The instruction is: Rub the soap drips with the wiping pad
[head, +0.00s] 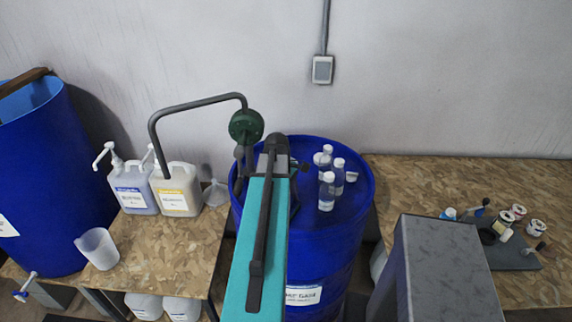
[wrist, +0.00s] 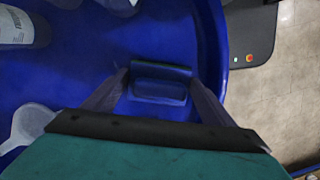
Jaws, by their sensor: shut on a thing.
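In the wrist view my gripper (wrist: 160,82) points down at the blue drum top (wrist: 95,60). Its two fingers stand on either side of a small blue wiping pad (wrist: 158,92) with a dark upper edge, and are shut on it. The pad is at or close above the drum top; I cannot tell if it touches. In the head view the blue drum (head: 335,235) stands in the middle, and my teal arm reaches over its left part, hiding the pad. I cannot make out any soap drips in either view.
Several small clear bottles (head: 327,192) with white caps stand on the drum top, right of my arm. A green pump head (head: 246,126) with a bent grey pipe rises at the drum's left. Pump jugs (head: 175,192) and a measuring jug (head: 98,248) stand on the left bench.

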